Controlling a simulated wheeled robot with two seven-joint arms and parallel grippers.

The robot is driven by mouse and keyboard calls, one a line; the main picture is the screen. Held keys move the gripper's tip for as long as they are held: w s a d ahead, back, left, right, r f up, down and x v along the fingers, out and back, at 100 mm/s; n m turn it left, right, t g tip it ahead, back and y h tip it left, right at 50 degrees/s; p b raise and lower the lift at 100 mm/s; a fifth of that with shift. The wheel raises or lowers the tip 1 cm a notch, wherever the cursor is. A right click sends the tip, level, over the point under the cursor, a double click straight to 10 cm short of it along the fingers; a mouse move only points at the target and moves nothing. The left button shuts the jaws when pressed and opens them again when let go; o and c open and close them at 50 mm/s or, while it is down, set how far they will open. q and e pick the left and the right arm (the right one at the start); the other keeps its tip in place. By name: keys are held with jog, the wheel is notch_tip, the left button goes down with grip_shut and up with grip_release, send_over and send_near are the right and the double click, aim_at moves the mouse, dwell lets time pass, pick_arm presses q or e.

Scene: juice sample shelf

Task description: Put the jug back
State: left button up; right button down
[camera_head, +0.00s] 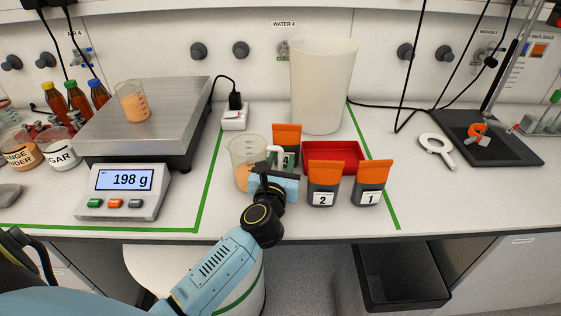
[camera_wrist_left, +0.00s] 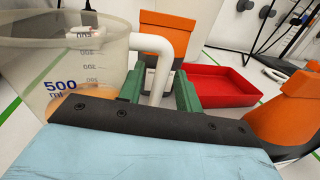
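The jug (camera_head: 243,157) is a clear measuring jug with orange contents and a white handle. It is upright at the bench front, right of the scale; its base is partly hidden. In the left wrist view the jug (camera_wrist_left: 75,65) fills the left side, with its "500 ml" mark showing. My left gripper (camera_head: 275,168) is at the handle's side of the jug. In the wrist view the green fingers of my left gripper (camera_wrist_left: 160,92) stand on either side of the white handle (camera_wrist_left: 157,48). I cannot tell whether they press on it. My right gripper is not in view.
Orange-topped pouches (camera_head: 323,184) and a red tray (camera_head: 347,152) stand close right of the gripper. A tall translucent container (camera_head: 322,85) is behind. The scale (camera_head: 185,100) reads 198 g with a beaker (camera_head: 133,101) on it. Green tape (camera_head: 207,185) marks the bench.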

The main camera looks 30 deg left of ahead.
pick_arm(q)
jog(key=shift+r, duration=0.1)
jog(key=shift+s+r, duration=0.1)
jog(key=v, duration=1.1)
jog(key=shift+s+d, duration=0.15)
jog(key=shift+s, duration=0.2)
